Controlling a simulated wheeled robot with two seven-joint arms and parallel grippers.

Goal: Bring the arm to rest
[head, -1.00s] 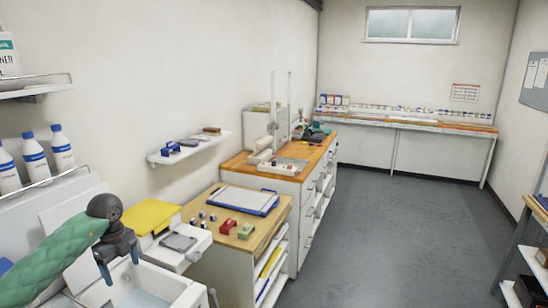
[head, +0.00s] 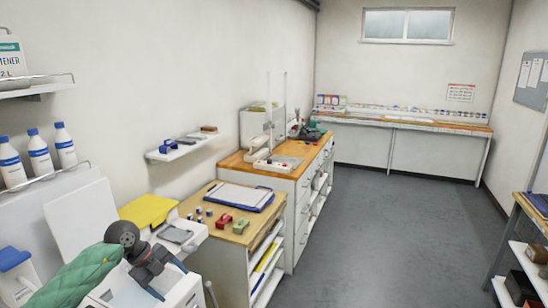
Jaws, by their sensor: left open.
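My left arm, in a green quilted sleeve (head: 75,278), comes in from the lower left of the head view. Its dark left gripper (head: 170,283) is open, with nothing seen between its fingers. It hangs over a white basin-like unit (head: 188,292) at the lower left. My right arm and gripper are not in view.
A yellow item (head: 148,211) and a grey pad (head: 176,235) lie close beyond the gripper. A wooden-topped cabinet (head: 196,200) holds a clipboard (head: 240,196) and small red and green items. White bottles (head: 39,153) stand at left. The grey floor (head: 370,240) at right is clear.

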